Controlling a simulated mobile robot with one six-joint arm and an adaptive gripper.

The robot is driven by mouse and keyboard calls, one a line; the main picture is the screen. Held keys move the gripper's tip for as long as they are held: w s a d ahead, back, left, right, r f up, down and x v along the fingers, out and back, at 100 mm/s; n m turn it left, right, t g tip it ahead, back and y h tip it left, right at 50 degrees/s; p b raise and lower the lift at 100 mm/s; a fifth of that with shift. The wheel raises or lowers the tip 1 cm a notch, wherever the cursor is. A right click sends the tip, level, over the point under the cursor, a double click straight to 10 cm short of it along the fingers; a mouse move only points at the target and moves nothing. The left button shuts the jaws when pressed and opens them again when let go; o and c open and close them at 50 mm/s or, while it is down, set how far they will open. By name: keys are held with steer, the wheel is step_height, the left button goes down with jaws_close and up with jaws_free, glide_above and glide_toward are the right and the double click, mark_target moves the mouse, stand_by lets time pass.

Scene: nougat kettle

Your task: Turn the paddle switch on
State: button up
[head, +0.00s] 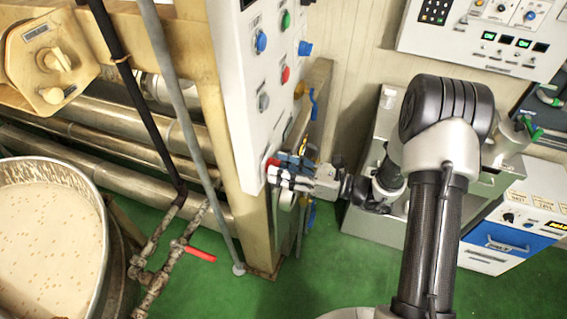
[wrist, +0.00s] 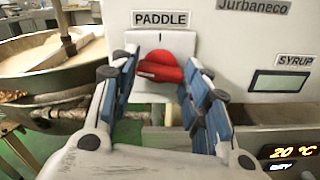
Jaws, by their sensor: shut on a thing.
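The paddle switch (wrist: 160,67) is a red rotary knob on a light plate under a "PADDLE" label (wrist: 160,18). Its grip lies roughly horizontal in the wrist view. My gripper (wrist: 161,75) has its blue-padded fingers on the left and right of the knob, shut on it. In the head view my gripper (head: 278,171) is at the lower end of the white control panel (head: 240,90). There a bit of the red knob (head: 272,163) shows beside the fingertips, and the rest is hidden.
A kettle (head: 98,215) of pale nougat stands at the left. A pipe with a red-handled valve (head: 200,254) is between it and the panel. A grey cabinet (head: 375,235) and a white and blue unit (head: 510,235) stand right. Green floor is clear below the panel.

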steer(key=shift+m+p, duration=4.8)
steer(key=shift+m, duration=2.9)
steer(key=o, duration=1.1)
steer(key=shift+c, duration=0.2)
steer(key=v, duration=1.2)
